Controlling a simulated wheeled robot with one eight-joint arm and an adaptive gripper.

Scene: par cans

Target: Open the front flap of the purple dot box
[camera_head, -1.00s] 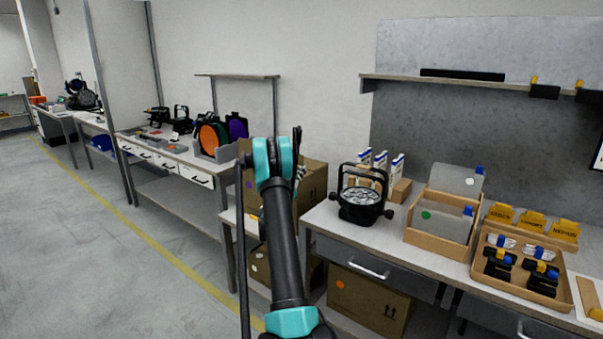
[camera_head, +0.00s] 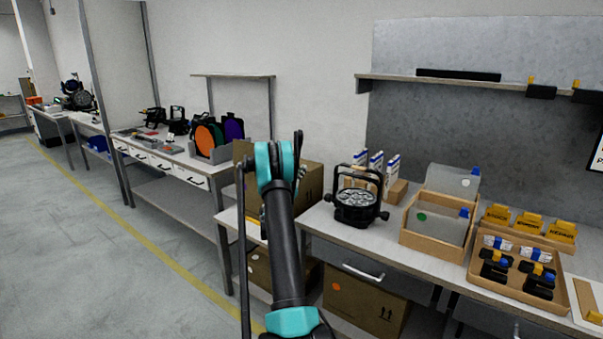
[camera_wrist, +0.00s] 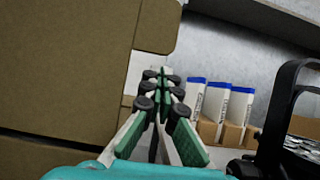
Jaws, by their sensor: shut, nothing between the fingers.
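The box (camera_head: 314,182) is a brown cardboard carton on the bench, left of the round black lamp. In the wrist view, brown cardboard panels (camera_wrist: 65,65) fill the left side, with a panel edge and corner close beside the fingers. My gripper (camera_wrist: 163,78) is shut and empty, just right of that cardboard; I cannot tell whether it touches. In the head view, my gripper (camera_head: 300,172) is largely hidden behind my own arm, in front of the box.
A black lamp (camera_head: 357,198) and white-and-blue cartons (camera_head: 376,167) stand right of the box. An orange-dot box (camera_head: 362,305) and another carton (camera_head: 262,268) sit on the lower shelf. Open floor (camera_head: 90,265) lies left.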

